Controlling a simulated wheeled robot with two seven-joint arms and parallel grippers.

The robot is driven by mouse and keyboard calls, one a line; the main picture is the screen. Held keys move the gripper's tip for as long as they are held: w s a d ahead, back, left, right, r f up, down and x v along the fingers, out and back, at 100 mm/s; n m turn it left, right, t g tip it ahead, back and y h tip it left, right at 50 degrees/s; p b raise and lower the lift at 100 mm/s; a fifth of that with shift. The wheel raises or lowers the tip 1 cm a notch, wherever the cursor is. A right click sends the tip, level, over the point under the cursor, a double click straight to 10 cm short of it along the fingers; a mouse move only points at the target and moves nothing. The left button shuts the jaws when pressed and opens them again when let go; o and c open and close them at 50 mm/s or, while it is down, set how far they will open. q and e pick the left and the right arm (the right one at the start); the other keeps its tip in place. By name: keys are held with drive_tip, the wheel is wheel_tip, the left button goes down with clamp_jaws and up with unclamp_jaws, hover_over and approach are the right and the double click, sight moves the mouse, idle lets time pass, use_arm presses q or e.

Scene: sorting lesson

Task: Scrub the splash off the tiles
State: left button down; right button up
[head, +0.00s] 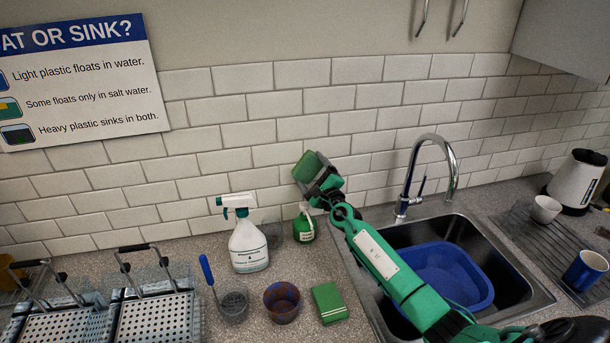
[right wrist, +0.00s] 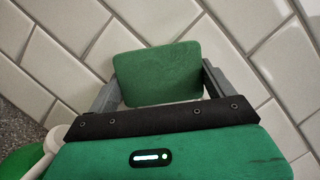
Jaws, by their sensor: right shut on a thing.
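My right gripper (head: 316,180) is shut on a green sponge (head: 305,166) and holds it up at the white wall tiles (head: 288,128), above the counter. In the right wrist view the sponge (right wrist: 157,74) sits between the two grey fingers, its flat face showing, with tiles (right wrist: 235,25) behind it. I cannot tell whether the sponge touches the tiles. No splash shows on the visible tiles; the patch behind the sponge is hidden. My left gripper is not in view.
A white spray bottle (head: 248,247), a green bottle (head: 305,228), a stained cup (head: 282,301) and a green block (head: 329,302) stand on the counter below. A tap (head: 452,165) and a sink with a blue basin (head: 476,270) are at the right. Wire baskets (head: 152,318) are at the left.

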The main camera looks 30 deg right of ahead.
sight(298, 172)
drive_tip(key=shift+w, duration=0.1)
drive_tip(key=shift+r, duration=0.1)
drive_tip(key=shift+w+a+r+p, duration=0.15)
drive_tip(key=shift+a+p, duration=0.3)
drive_tip(key=shift+a, duration=0.25)
drive_tip(key=shift+w+a+p, duration=0.2)
drive_tip(key=shift+a, duration=0.4)
drive_tip(key=shift+w+a+p, duration=0.15)
drive_tip(key=shift+a, duration=0.45)
drive_tip(key=shift+s+a+p, duration=0.3)
drive_tip(key=shift+s+p, duration=0.05)
drive_tip(key=shift+p, duration=0.25)
drive_tip(key=shift+s+a+p, duration=0.15)
drive_tip(key=shift+s+p, duration=0.2)
drive_tip(key=s, duration=0.1)
drive_tip(key=s+p, duration=0.1)
drive_tip(key=s, duration=0.1)
drive_tip(key=shift+s+a+p, duration=0.2)
drive_tip(key=shift+s+p, duration=0.1)
drive_tip(key=shift+s+a+f, duration=0.1)
drive_tip(key=shift+s+f, duration=0.1)
drive_tip(key=shift+s, duration=0.05)
